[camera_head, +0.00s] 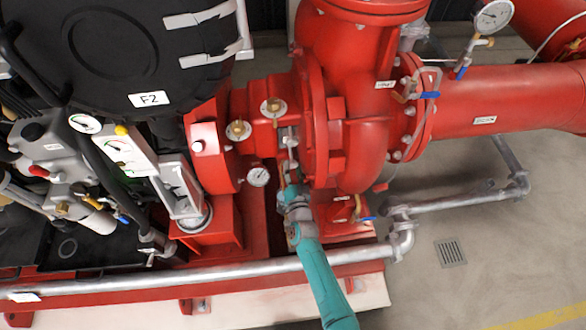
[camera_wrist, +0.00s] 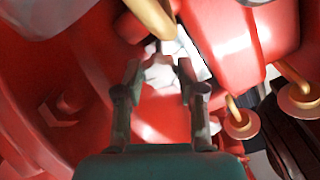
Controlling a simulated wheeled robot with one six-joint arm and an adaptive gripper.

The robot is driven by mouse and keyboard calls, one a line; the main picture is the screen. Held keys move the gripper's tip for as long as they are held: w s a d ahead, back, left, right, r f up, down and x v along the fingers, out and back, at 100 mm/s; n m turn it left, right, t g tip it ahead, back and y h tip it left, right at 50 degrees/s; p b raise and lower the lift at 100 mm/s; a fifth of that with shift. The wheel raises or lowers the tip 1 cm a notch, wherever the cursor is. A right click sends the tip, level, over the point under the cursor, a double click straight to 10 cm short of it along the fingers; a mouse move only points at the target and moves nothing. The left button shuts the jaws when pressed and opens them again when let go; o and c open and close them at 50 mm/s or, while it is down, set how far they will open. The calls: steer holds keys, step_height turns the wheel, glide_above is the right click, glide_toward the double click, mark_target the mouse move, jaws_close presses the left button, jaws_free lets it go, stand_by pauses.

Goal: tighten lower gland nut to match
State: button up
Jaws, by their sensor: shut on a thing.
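My gripper (camera_wrist: 160,70) has its two fingers on either side of a pale grey, faceted nut (camera_wrist: 162,74), which I take to be the lower gland nut. It is shut on this nut, in the gap between red pump parts. In the head view my gripper (camera_head: 291,178) reaches up from below, between the red bearing housing and the round pump casing. The nut itself is not clear there, and the upper gland nut cannot be told for sure in either view.
A brass rod (camera_wrist: 150,16) runs close above the fingertips. Brass fittings (camera_wrist: 237,122) stand to the right. A small gauge (camera_head: 259,176) sits left of my gripper. A grey pipe (camera_head: 200,278) crosses low in front of the pump. Open floor lies at right.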

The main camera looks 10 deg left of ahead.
steer(key=shift+m, duration=0.3)
steer(key=o, duration=1.1)
steer(key=shift+o, duration=0.2)
steer(key=shift+s, duration=0.1)
steer(key=v, duration=1.1)
steer(key=shift+s+d, duration=0.2)
steer(key=shift+s, duration=0.15)
steer(key=shift+r, duration=0.1)
